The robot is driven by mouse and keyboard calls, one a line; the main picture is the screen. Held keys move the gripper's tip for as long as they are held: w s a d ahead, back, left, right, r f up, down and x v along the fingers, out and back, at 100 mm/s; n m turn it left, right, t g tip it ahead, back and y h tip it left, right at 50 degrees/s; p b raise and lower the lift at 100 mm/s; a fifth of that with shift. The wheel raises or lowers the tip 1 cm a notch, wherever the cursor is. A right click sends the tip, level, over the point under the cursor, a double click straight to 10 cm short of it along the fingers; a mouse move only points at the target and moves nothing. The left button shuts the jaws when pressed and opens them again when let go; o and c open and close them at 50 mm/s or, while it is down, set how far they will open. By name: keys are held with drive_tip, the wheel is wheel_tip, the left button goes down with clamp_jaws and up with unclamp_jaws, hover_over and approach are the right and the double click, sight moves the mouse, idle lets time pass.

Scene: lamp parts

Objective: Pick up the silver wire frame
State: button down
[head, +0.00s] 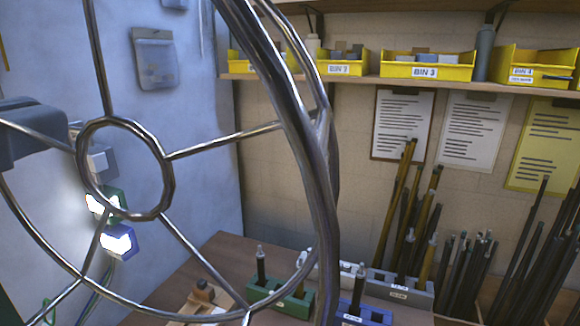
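The silver wire frame (326,215) fills the left and middle of the head view, very close to the camera. It has a thick curved outer rim, a small central ring (82,168) and thin straight spokes. It stands tilted, and its top, left and bottom run out of the picture. No support or grip on it can be made out. I cannot make out my gripper's fingers anywhere in this view. A dark grey block (28,142) shows at the left edge behind a spoke; I cannot tell what it is.
Behind the frame, a brown bench (222,252) carries a green block (268,297), a blue block (378,314) and a grey block (410,291). Dark and brass rods (430,215) stand at the right. A shelf (400,83) with yellow bins (426,72) runs above.

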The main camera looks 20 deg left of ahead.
drive_tip(key=shift+r, duration=0.1)
wheel_tip(320, 180, up, 10)
drive_tip(key=b, duration=0.1)
idle(0.8)
idle(0.8)
